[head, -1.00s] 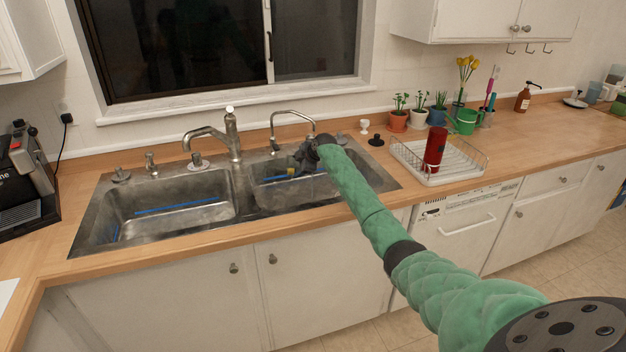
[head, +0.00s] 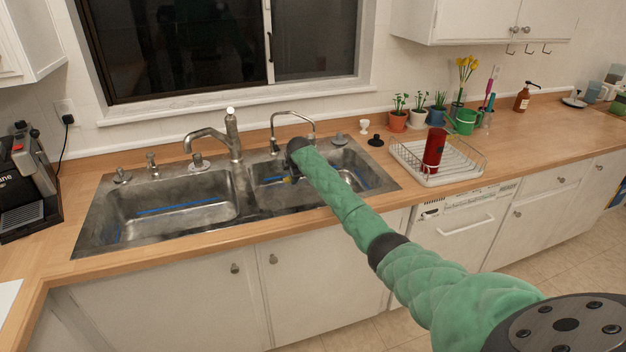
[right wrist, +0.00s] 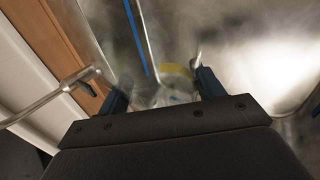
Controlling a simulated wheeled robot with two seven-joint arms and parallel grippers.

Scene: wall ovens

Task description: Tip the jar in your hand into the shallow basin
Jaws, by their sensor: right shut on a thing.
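A double steel sink is set in the wooden counter. Its left basin (head: 185,212) is larger; its right basin (head: 345,183) is smaller and looks shallower. My right gripper (head: 288,180) is over the left side of the right basin, mostly hidden behind my wrist. In the right wrist view its two dark fingers (right wrist: 163,93) are shut on a clear jar (right wrist: 168,95) with a yellow part. The jar is blurred, so its tilt and contents cannot be told. A small yellow bit shows beside the gripper in the head view. My left gripper is not in view.
A large faucet (head: 232,140) stands behind the divider and a thin faucet (head: 275,130) behind the right basin. A dish rack (head: 470,165) with a red canister (head: 434,150) is to the right. Potted plants stand along the wall. A coffee machine (head: 35,190) is at left.

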